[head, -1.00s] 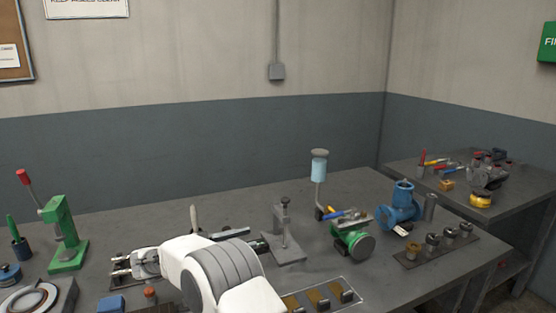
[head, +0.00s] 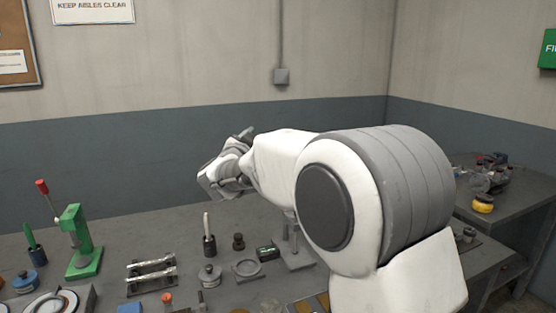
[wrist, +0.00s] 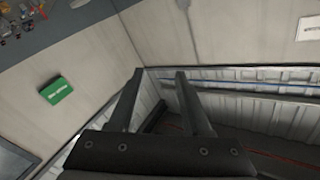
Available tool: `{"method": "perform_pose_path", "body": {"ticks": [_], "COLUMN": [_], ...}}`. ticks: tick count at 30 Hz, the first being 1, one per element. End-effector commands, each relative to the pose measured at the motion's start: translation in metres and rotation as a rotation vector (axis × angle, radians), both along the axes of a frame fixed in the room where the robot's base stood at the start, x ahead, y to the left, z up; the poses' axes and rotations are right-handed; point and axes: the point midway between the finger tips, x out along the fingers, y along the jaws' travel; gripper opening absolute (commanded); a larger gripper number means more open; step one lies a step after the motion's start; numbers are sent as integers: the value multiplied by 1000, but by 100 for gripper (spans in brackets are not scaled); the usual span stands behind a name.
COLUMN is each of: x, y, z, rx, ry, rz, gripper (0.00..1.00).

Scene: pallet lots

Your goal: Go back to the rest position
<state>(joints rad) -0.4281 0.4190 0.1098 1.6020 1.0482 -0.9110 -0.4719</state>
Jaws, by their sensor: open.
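My gripper (wrist: 157,95) shows in the wrist view with its two dark fingers apart and nothing between them. In the head view my white and grey arm is raised over the workbench (head: 215,214), and its wrist end is left of the arm's large joint. The fingertips cannot be made out clearly there. In the wrist view the gripper faces the walls, with no object close to the fingers.
The bench holds a green press (head: 80,243) with a red knob, a rack with metal bars (head: 152,273), a black holder (head: 209,244) and several small parts. A side table (head: 520,199) with a yellow item (head: 483,204) stands right. A green sign (wrist: 64,91) is on the wall.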

Motion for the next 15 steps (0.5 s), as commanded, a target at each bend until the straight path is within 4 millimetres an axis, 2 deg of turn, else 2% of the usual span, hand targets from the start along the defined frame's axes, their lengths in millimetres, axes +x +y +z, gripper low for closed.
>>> {"method": "perform_pose_path", "body": {"ticks": [1,6,11,15], "x": [-8,-41,-87,-138], "y": [-6,-15,-30,-49], "z": [21,52,59,48], "rx": [-9,-59,-120,-178], "ry": [4,71,185,323], "rz": [57,253,396,487], "gripper": [48,48,48,48]}}
